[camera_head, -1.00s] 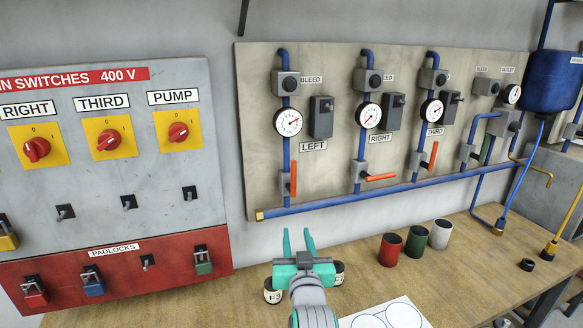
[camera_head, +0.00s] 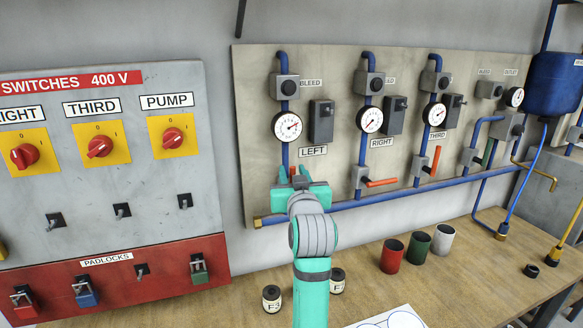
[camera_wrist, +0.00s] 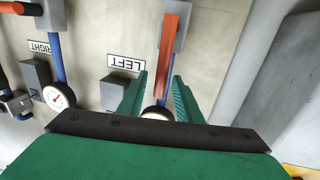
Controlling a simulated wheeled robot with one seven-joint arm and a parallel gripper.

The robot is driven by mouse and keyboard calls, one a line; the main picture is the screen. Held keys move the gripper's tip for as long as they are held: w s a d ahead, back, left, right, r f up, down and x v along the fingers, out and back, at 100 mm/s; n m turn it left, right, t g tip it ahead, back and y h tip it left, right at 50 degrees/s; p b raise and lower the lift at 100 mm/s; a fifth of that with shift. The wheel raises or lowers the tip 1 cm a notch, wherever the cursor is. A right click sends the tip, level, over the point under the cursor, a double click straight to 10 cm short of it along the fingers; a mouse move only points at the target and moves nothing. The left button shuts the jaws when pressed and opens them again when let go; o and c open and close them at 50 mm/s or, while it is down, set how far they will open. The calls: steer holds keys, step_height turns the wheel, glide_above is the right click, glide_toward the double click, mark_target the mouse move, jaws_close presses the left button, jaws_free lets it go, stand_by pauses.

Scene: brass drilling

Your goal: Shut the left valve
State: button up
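The left valve's orange-red lever (camera_wrist: 172,45) stands upright, in line with its blue pipe, beneath the LEFT label. In the head view my arm covers most of the lever, and only a bit of red shows between the fingers. My gripper (camera_head: 293,172) is raised in front of this lever, fingers towards the panel. In the wrist view, which looks upside down, my gripper (camera_wrist: 161,76) is open. The lever's free end appears between the two green fingers, with a gap on either side. I cannot tell how deep it sits between them.
The right valve's lever (camera_head: 382,182) lies sideways; the third valve's lever (camera_head: 435,160) stands nearly upright. A blue pipe (camera_head: 400,192) runs along the panel's bottom. Below, the bench (camera_head: 350,290) holds cups (camera_head: 393,256) and small jars (camera_head: 271,298). The switch cabinet (camera_head: 165,90) is on the left.

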steer(key=shift+w+a, duration=0.15)
steer(key=shift+w, duration=0.9)
steer(key=shift+w+a, duration=0.15)
steer(key=shift+w, duration=0.85)
jaws_close()
